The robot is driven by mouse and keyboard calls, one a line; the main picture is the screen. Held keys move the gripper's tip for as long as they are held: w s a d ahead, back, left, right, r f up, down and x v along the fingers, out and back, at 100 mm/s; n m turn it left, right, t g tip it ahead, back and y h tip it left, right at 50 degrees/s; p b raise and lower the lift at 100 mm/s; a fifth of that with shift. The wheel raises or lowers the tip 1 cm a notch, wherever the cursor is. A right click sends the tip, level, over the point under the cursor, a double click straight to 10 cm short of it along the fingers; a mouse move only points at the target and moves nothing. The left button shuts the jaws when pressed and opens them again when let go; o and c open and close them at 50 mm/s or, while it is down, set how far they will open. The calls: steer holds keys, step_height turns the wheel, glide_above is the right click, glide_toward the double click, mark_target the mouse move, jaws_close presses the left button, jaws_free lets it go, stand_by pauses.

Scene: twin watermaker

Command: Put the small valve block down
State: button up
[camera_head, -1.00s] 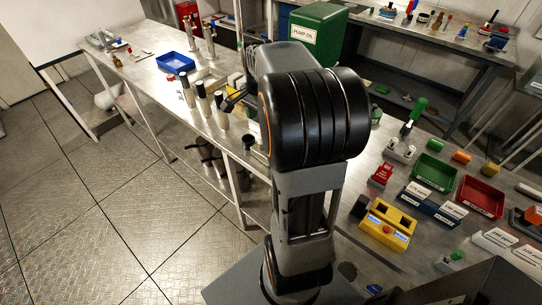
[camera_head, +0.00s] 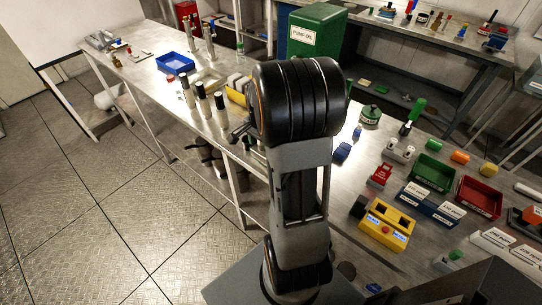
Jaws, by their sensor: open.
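My gripper (camera_head: 241,132) shows only in part, as dark pieces at the left edge of my arm, low over the bench by the white bottles. The rest of it is hidden behind my arm. It is open. I cannot tell for sure which thing is the small valve block. A small blue block (camera_head: 343,152) lies on the bench just right of my arm, apart from the visible part of the gripper. A smaller blue piece (camera_head: 357,133) stands behind it.
White bottles with black caps (camera_head: 203,99) line the front edge at left. A blue tray (camera_head: 175,63) lies farther back. A green PUMP OIL box (camera_head: 312,32) stands behind my arm. At right are a green tray (camera_head: 434,172), a red tray (camera_head: 480,197) and a yellow device (camera_head: 387,225).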

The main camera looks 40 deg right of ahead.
steer(key=shift+c, duration=0.3)
jaws_close()
stand_by(0.3)
